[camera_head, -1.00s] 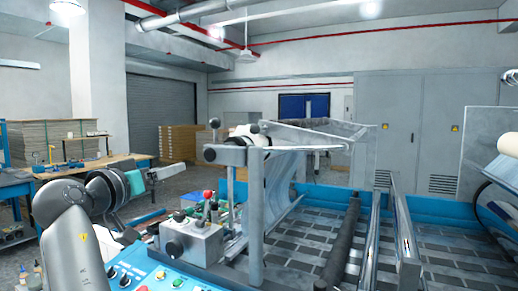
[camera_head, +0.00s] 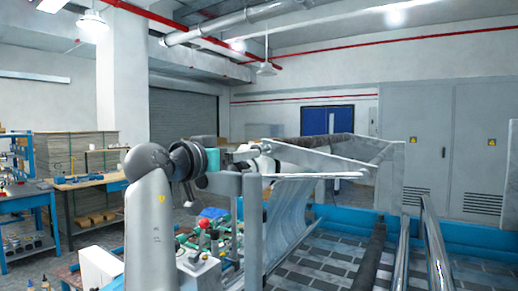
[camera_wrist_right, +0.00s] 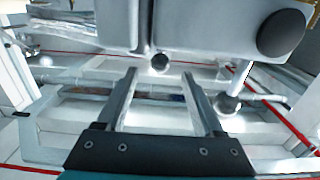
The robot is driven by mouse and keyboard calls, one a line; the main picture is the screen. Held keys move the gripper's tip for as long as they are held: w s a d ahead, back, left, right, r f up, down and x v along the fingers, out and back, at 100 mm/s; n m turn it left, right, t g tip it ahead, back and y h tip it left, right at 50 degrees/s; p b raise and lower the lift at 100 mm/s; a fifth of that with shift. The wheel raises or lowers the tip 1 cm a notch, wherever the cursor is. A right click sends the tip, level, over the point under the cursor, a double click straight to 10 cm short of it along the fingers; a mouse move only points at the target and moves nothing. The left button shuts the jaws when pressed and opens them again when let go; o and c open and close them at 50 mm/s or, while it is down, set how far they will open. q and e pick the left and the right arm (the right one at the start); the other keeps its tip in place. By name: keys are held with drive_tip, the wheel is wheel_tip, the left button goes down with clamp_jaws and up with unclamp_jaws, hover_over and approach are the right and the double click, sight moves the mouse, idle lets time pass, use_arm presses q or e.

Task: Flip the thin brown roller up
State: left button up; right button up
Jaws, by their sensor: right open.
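The thin brown roller (camera_head: 318,141) lies across the raised metal frame (camera_head: 335,163) in the head view, partly hidden behind it. My right gripper (camera_head: 240,153) is at the near left end of this frame, largely hidden by its own arm. In the right wrist view my right gripper (camera_wrist_right: 158,73) is open. A dark round knob (camera_wrist_right: 159,62) shows at the gap between its fingertips, with a grey block (camera_wrist_right: 205,25) just beyond. I cannot tell whether the fingers touch the knob. My left gripper is not in view.
An upright grey post (camera_head: 251,225) and a control box (camera_head: 198,265) with a red button stand below the gripper. A sheet of clear film (camera_head: 290,215) hangs under the frame. A dark lower roller (camera_head: 370,255) and metal bars (camera_head: 403,240) lie to the right.

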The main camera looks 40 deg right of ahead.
drive_tip(key=p+x, duration=0.1)
drive_tip(key=x, duration=0.7)
drive_tip(key=shift+d, duration=0.2)
clamp_jaws()
idle(1.0)
